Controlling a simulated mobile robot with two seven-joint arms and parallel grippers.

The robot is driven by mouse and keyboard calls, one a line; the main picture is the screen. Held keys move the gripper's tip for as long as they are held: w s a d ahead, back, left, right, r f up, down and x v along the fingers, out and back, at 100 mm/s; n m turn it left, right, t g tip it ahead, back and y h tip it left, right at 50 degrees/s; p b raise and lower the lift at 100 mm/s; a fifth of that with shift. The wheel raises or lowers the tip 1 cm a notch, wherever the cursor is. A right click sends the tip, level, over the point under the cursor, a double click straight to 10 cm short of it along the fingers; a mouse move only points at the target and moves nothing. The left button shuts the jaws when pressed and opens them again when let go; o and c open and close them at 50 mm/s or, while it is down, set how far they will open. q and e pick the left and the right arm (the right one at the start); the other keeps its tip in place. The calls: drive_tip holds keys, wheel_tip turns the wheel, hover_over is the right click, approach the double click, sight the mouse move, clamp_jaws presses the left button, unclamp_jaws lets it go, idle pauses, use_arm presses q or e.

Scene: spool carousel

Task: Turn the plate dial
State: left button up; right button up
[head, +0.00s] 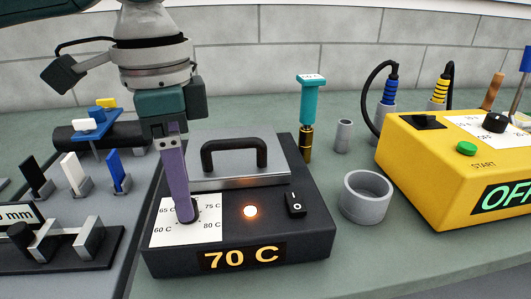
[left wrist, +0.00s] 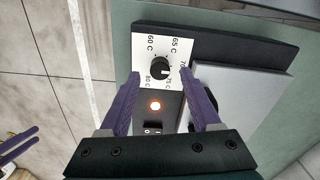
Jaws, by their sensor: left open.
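The plate dial (left wrist: 160,68) is a black round knob on a white scale card (head: 160,234) marked from 60 C to 80 C. My left gripper (left wrist: 160,80) is open, with one purple finger on each side of the dial in the left wrist view. In the head view the left gripper (head: 186,215) points down over the card and hides most of the knob. I cannot tell if the fingers touch it. The hot plate (head: 314,225) is a black box whose display (head: 241,256) reads 70 C. My right gripper (left wrist: 20,145) shows as two separated purple fingers at the lower left of the left wrist view.
The plate has a lit orange lamp (head: 250,211), a black rocker switch (head: 295,204) and a silver lid with a black handle (head: 234,150). A grey cup (head: 367,197) and a yellow box (head: 435,190) reading OFF stand to the right. A dark fixture with tabs (head: 65,250) is left.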

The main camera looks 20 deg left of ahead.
use_arm(q)
drive_tip(key=shift+f, duration=1.05)
drive_tip(key=shift+c, duration=0.2)
clamp_jaws()
